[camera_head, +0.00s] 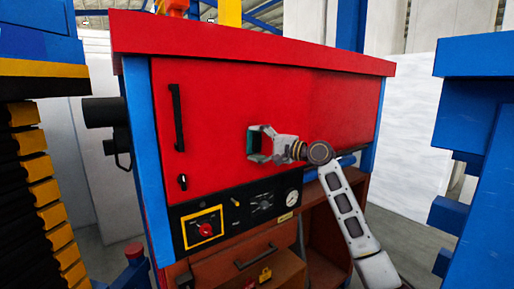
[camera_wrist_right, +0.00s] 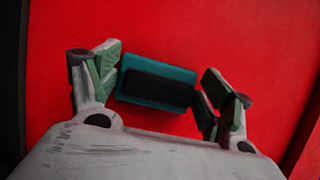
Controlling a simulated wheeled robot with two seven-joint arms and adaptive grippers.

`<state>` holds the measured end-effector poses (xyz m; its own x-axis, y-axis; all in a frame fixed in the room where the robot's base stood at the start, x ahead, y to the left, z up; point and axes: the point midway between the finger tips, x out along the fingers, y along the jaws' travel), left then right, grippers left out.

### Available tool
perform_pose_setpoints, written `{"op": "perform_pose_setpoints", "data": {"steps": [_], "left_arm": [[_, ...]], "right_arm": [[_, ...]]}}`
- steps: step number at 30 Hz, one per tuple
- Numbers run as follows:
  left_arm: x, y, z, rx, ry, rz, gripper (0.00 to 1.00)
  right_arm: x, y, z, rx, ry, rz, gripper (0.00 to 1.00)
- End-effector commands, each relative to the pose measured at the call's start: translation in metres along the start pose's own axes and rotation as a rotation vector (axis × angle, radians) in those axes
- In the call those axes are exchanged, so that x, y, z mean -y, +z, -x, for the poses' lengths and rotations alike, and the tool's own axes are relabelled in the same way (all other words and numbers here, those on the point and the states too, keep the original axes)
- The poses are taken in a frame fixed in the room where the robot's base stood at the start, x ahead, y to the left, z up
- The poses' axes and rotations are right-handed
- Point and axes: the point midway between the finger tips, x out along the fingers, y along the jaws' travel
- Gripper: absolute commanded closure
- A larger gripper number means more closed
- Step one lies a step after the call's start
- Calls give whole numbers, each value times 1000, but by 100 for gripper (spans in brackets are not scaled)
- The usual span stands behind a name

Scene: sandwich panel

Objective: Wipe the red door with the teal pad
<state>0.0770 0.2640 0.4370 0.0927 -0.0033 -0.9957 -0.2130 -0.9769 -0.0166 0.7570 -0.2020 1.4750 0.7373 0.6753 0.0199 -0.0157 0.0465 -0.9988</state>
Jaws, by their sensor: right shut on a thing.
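The red door (camera_head: 220,110) is the upright front panel of a red and blue cabinet, with a black handle at its left. It fills the background of the right wrist view (camera_wrist_right: 230,35). My right gripper (camera_head: 256,143) is in front of the middle of the door. It is shut on the teal pad (camera_head: 254,141), which faces the door. In the right wrist view the teal pad (camera_wrist_right: 158,67) with its black back sits between the fingers. I cannot tell whether the pad touches the door. My left gripper does not show.
Below the door is a control panel (camera_head: 245,208) with a red knob and a gauge. A black handle (camera_head: 178,117) stands out from the door. Blue structures flank the cabinet, with one at the right (camera_head: 480,130) and a yellow and black stack (camera_head: 35,165) at the left.

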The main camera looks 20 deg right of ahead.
Motion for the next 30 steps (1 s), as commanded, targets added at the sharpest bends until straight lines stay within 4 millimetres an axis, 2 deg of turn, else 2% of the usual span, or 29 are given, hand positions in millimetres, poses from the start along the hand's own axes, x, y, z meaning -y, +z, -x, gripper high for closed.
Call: {"op": "perform_pose_setpoints", "data": {"steps": [14, 30], "left_arm": [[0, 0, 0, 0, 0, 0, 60], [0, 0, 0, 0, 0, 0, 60]], "right_arm": [[3, -2, 0, -1, -2, 0, 39], [4, -27, 12, -3, -1, 1, 39]]}}
